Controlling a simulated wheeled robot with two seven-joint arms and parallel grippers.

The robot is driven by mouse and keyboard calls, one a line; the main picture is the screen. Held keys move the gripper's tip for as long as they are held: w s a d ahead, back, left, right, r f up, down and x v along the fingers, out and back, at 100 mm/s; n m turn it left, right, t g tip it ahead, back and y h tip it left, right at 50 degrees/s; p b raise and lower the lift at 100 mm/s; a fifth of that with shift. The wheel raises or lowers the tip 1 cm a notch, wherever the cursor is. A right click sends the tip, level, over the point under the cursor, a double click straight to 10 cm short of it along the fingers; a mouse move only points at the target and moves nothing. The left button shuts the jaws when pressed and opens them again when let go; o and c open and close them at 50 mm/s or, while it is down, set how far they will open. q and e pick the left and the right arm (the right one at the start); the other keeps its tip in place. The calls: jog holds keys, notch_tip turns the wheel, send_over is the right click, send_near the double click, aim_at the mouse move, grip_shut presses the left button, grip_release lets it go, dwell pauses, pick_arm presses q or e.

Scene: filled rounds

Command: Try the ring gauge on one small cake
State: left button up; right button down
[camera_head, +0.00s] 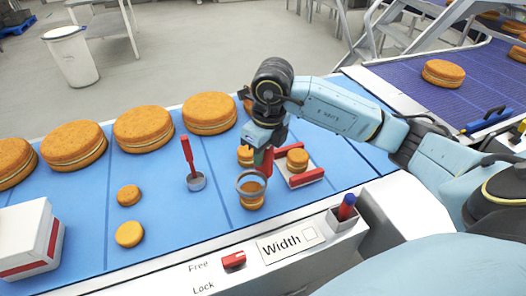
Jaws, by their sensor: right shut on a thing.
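My right gripper (262,146) is shut on the red handle of the ring gauge, pointing down over the blue belt. The grey ring of the gauge (240,187) is at a small cake (252,204) near the belt's front edge. An orange-brown top shows through the ring, and the cake's lower part shows below it. I cannot tell whether the ring is around the cake or just above it. Other small cakes lie behind the gauge (245,155), on a red and white holder (297,159), and at the left (129,195) (129,234). My left gripper is not in view.
Several large cakes (143,127) line the back of the blue belt (90,235). A white box (28,240) sits at left. The front panel has a "Width" label (283,243) and a red switch (233,260).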

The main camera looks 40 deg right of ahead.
aim_at(263, 170)
jog(key=shift+f+b, duration=2.55)
jog(key=shift+f, duration=0.45)
dwell(1.1)
jog(key=c, duration=0.8)
grip_release()
jog(key=shift+o, duration=0.2)
jog(key=shift+r+p, duration=2.4)
jog(key=shift+r, duration=1.15)
